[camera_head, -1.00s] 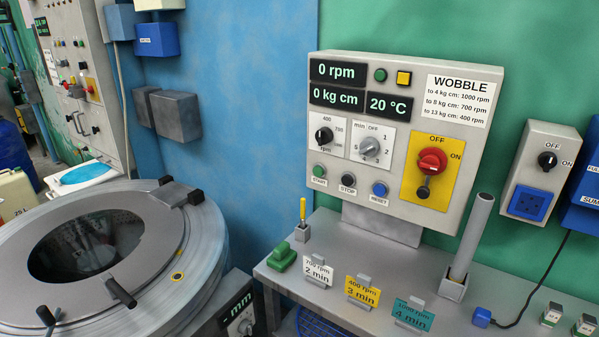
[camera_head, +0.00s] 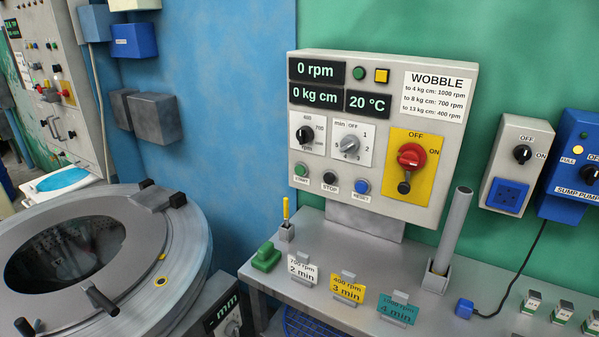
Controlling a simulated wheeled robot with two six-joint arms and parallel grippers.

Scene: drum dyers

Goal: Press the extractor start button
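The grey extractor control panel (camera_head: 380,140) stands above the bench in the middle of the head view. Its green START button (camera_head: 301,170) is at the lower left, beside the black STOP button (camera_head: 330,178) and the blue RESET button (camera_head: 361,187). Above them are the rpm knob (camera_head: 305,134) and the minute timer knob (camera_head: 349,145). A red rotary switch (camera_head: 411,156) sits on a yellow plate marked OFF and ON. The displays read 0 rpm, 0 kg cm and 20 °C. Neither of my grippers is in view, and nothing covers the buttons.
The round extractor drum (camera_head: 190,235) stands at lower left, its ring lid over a dark opening. The metal bench (camera_head: 330,240) holds a green block (camera_head: 266,257), several time cards and an upright grey tube (camera_head: 452,230). A socket box (camera_head: 516,165) hangs at right.

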